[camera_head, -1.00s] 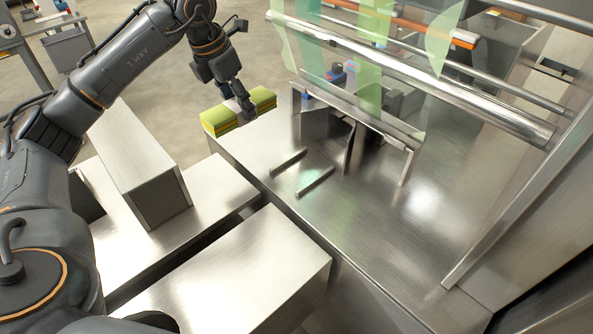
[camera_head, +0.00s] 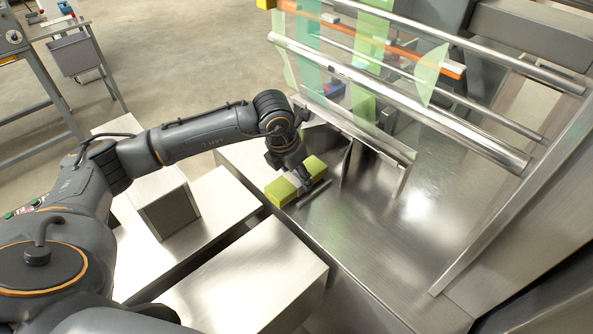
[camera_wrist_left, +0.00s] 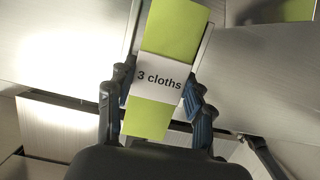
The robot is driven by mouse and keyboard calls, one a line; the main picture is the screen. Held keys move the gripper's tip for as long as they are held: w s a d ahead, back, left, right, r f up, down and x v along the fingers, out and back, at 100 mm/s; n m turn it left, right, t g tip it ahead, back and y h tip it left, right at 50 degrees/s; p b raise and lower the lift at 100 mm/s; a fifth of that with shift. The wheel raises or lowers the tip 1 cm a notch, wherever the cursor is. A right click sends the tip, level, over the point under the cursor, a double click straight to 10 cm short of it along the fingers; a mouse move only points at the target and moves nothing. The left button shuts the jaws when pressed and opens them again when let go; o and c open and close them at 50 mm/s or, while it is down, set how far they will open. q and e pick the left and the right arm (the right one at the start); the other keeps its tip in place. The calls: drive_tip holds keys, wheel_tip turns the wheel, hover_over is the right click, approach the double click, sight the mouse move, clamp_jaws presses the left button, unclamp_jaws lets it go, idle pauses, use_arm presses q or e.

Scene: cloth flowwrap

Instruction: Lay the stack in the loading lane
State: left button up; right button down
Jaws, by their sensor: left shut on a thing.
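The stack of yellow-green cloths (camera_head: 314,168) with a white band lies across the near left part of the metal table in the head view. In the left wrist view the stack (camera_wrist_left: 176,25) runs lengthwise, and its band reads "3 cloths". My left gripper (camera_head: 300,182) is shut on the stack at the band, with a blue-padded finger on each side (camera_wrist_left: 160,97). The loading lane shows as low metal rails; the near rail (camera_head: 314,194) runs alongside the stack. The arm and stack hide much of the other rail. I cannot tell whether the stack touches the table. My right gripper is out of view.
Upright metal plates (camera_head: 352,160) stand just beyond the lane. A polished roller (camera_head: 430,120) and hanging green film (camera_head: 365,60) are above and behind. Metal boxes (camera_head: 245,275) stand at the near left. The table's right part (camera_head: 400,240) is clear.

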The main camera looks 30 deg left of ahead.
use_arm(q)
drive_tip(key=shift+f, duration=0.35)
drive_tip(key=shift+f, duration=0.15)
drive_tip(key=o, duration=1)
